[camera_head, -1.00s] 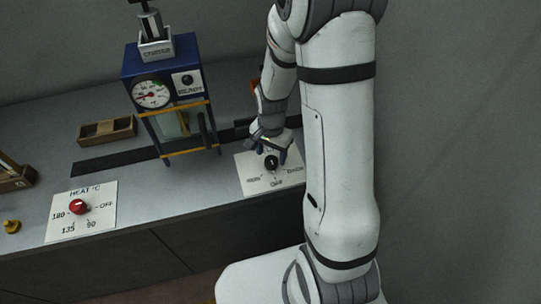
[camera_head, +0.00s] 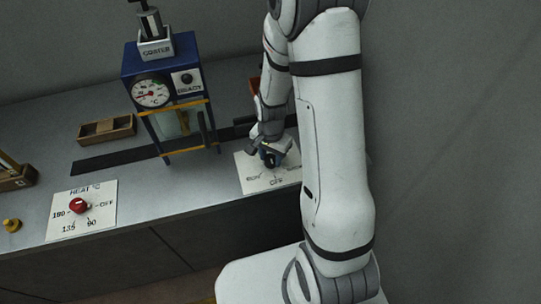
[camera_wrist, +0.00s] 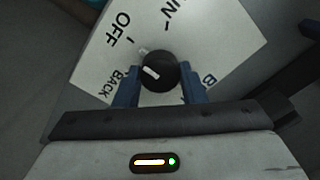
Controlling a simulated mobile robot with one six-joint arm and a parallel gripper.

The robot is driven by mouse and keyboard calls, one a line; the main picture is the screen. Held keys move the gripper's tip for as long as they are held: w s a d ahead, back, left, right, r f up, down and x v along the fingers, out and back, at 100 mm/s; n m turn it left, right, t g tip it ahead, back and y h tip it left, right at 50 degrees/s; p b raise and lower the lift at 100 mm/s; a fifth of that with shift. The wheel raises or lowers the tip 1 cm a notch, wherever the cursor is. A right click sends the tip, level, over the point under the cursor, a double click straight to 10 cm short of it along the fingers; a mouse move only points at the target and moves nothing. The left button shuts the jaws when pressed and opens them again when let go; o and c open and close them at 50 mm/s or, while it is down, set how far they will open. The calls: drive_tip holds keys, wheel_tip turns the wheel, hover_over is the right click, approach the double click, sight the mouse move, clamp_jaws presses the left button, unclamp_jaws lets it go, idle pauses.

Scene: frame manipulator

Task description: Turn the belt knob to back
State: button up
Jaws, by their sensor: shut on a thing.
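The belt knob (camera_wrist: 160,66) is black and round, with a white mark (camera_wrist: 151,73) on its face. It sits on a white label card (camera_wrist: 222,42), which also shows in the head view (camera_head: 250,181). In the wrist view OFF is at the card's upper left, RUN at the top and BACK at the lower left. Which word the knob points at is hard to tell. My gripper (camera_wrist: 159,80) is shut on the knob, one blue finger on each side.
A blue coater machine (camera_head: 160,65) with a dial stands behind, left of my arm. At the left is a HEAT card (camera_head: 98,220) with a red knob (camera_head: 78,205). A wooden tray (camera_head: 107,130) and a brass piece (camera_head: 11,226) lie on the bench.

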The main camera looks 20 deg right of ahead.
drive_tip(key=shift+c, duration=1.1)
